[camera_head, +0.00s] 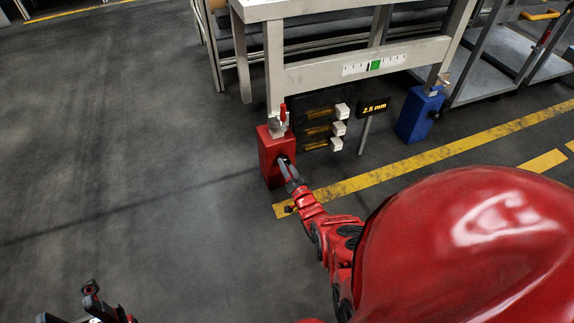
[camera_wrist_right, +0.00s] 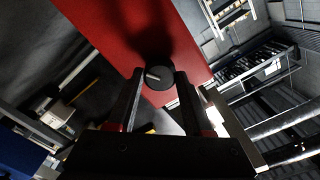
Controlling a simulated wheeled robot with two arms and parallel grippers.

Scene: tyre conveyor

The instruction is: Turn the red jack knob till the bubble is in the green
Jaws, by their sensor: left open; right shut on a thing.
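The red jack (camera_head: 268,150) stands under the left leg of the grey frame. Its dark round knob (camera_wrist_right: 155,74) with a white pointer mark shows in the right wrist view. My right gripper (camera_head: 285,163) is shut on the knob, one finger on either side of it. The level strip (camera_head: 355,68) on the frame's crossbar has a green zone (camera_head: 376,65) near its middle; the bubble is too small to make out. A small display (camera_head: 374,107) reads 2.5 mm. My left gripper (camera_head: 68,304) is open and empty at the bottom left, over the floor.
A blue jack (camera_head: 418,115) stands under the right leg. Several white blocks (camera_head: 338,128) sit on a dark panel beside the red jack. Metal carts (camera_head: 490,65) stand at the upper right. A yellow line (camera_head: 400,167) crosses the floor; the floor at left is clear.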

